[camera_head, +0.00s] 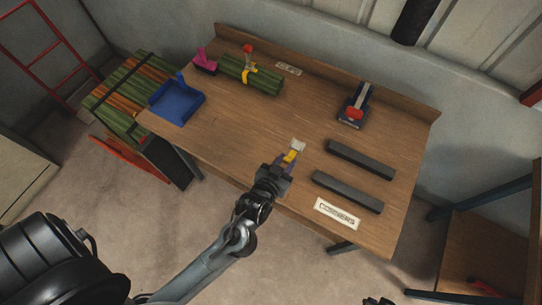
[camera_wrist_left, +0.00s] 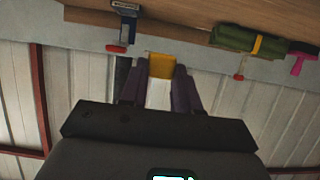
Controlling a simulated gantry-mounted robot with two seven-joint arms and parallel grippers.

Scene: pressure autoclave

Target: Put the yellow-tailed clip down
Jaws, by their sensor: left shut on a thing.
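My left gripper (camera_head: 285,168) is over the front part of the wooden table (camera_head: 225,125), left of two dark bars. It is shut on a small clip (camera_head: 292,154) with a yellow part and a pale grey-white part. In the left wrist view the clip (camera_wrist_left: 161,68) sits between the purple fingers of my left gripper (camera_wrist_left: 160,88), its yellow part outward and its white part between the fingers. I cannot tell whether the clip touches the tabletop. A dark piece at the bottom edge of the head view may be my right gripper (camera_head: 377,301); its fingers do not show clearly.
Two dark bars (camera_head: 360,159) and a "CORNERS" label (camera_head: 337,213) lie on the right. A blue device with a red part (camera_head: 355,108) stands behind. A blue tray (camera_head: 178,103), pink object (camera_head: 205,62) and strapped green bundle (camera_head: 262,78) are left. The middle is clear.

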